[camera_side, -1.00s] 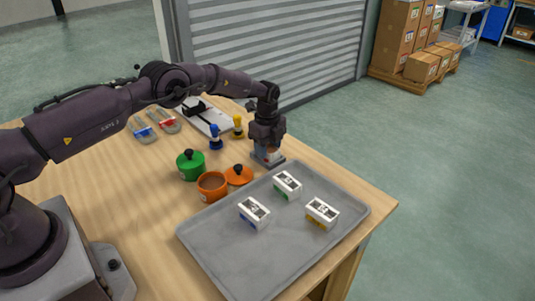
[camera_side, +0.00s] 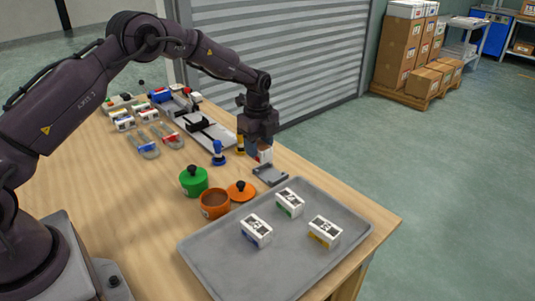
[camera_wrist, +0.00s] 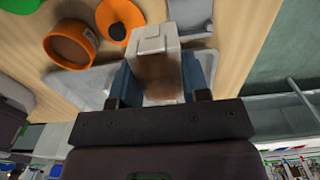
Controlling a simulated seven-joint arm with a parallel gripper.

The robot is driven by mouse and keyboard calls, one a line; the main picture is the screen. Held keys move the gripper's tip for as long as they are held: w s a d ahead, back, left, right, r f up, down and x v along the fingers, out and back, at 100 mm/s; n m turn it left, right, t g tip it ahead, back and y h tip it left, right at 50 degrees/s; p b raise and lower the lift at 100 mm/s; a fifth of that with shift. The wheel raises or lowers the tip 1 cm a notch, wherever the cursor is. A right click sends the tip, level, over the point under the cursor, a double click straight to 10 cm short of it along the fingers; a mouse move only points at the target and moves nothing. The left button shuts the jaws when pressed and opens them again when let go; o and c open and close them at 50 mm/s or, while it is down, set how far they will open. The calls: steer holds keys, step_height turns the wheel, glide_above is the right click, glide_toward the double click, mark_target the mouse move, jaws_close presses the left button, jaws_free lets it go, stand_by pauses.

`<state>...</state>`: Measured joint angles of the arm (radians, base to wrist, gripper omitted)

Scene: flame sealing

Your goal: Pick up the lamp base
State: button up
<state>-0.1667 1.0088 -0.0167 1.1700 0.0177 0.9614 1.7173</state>
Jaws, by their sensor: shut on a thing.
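My gripper (camera_side: 262,146) is shut on a white block-shaped thing (camera_side: 265,156), held just above a flat grey plate (camera_side: 270,175) on the table. In the wrist view this white block (camera_wrist: 155,40), with a brownish face, sits between my blue finger pads, and my gripper (camera_wrist: 155,80) closes on its two sides. I cannot tell for certain that the block is the lamp base. Its lower sides are hidden by the fingers.
A grey tray (camera_side: 222,262) with white boxes (camera_side: 256,231) lies in front. An orange pot (camera_side: 214,204), its lid (camera_side: 241,191) and a green pot (camera_side: 194,181) stand to the left. Blue and yellow bottles (camera_side: 218,153) and a grey rail fixture (camera_side: 208,131) are behind.

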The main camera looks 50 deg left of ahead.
steer(key=s+d+r, duration=0.2)
steer(key=s+r, duration=0.2)
steer(key=s, duration=0.5)
steer(key=s+d+r+m, duration=0.1)
steer(key=s+d, duration=0.3)
steer(key=d, duration=0.3)
steer(key=s+d+r+m, duration=0.2)
steer(key=s+d, duration=0.1)
steer(key=d, duration=0.4)
steer(key=s+d+f, duration=0.1)
steer(key=s+d, duration=0.2)
steer(key=s, duration=0.4)
steer(key=n, duration=0.3)
glide_above(284, 267)
steer(key=f, duration=1)
steer(key=shift+s+a+f, duration=0.15)
steer(key=shift+s+f, duration=0.2)
steer(key=shift+f, duration=0.05)
steer(key=shift+w+f, duration=0.15)
steer(key=shift+f, duration=0.05)
steer(key=shift+w+f, duration=0.2)
steer(key=shift+f, duration=1.55)
